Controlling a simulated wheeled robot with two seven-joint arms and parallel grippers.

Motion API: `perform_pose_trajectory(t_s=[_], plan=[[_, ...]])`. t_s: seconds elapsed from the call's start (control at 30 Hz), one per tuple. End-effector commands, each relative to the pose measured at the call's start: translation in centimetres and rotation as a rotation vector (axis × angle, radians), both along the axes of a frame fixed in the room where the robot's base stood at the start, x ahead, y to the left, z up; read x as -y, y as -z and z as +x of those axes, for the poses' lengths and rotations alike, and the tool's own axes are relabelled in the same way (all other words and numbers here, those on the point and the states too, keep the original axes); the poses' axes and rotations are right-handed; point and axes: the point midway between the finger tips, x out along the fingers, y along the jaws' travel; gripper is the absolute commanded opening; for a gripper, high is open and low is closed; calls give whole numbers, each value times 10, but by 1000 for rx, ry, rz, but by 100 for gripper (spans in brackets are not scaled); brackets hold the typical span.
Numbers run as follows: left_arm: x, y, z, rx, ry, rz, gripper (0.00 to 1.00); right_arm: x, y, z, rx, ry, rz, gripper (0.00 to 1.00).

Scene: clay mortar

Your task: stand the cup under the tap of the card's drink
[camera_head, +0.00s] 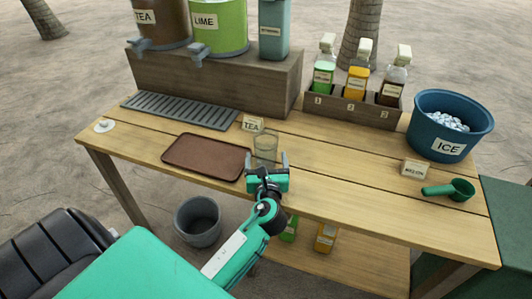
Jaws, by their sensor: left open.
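A clear glass cup (265,144) stands upright on the wooden table, right of the brown tray. My left gripper (266,161) is open at the near side of the cup, one finger towards each side of its lower part; I cannot tell whether they touch it. A small card reading TEA (251,123) stands just behind the cup. The brown TEA dispenser (160,22) is at the back left on a wooden riser, its tap (165,46) facing forward. The green LIME dispenser (221,28) with its tap (196,62) is beside it. My right gripper is not in view.
A grey drip grate (182,110) lies below the taps. A third, teal dispenser (273,32) stands right of LIME. The tray (207,157) is empty. A bottle rack (352,108), ICE bucket (450,125), another card (415,169) and green scoop (450,190) are at right.

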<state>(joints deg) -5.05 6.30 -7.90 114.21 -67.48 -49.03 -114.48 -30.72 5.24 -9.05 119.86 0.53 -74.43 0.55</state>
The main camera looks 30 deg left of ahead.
Motion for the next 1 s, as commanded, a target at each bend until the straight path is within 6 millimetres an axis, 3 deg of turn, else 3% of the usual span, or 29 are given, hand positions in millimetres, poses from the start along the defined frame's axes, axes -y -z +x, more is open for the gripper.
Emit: perform_pose_trajectory(t_s=[0.4, 0.67, 0.9, 1.0], plan=[[-29, 2, 41, 0, 0, 2, 83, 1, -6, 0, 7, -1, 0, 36], [-30, 2, 43, -1, 1, 2, 83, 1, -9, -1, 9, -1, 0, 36], [-30, 2, 43, -1, 1, 1, 36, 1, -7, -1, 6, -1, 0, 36], [-30, 2, 43, -1, 1, 1, 31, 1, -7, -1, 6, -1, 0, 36]])
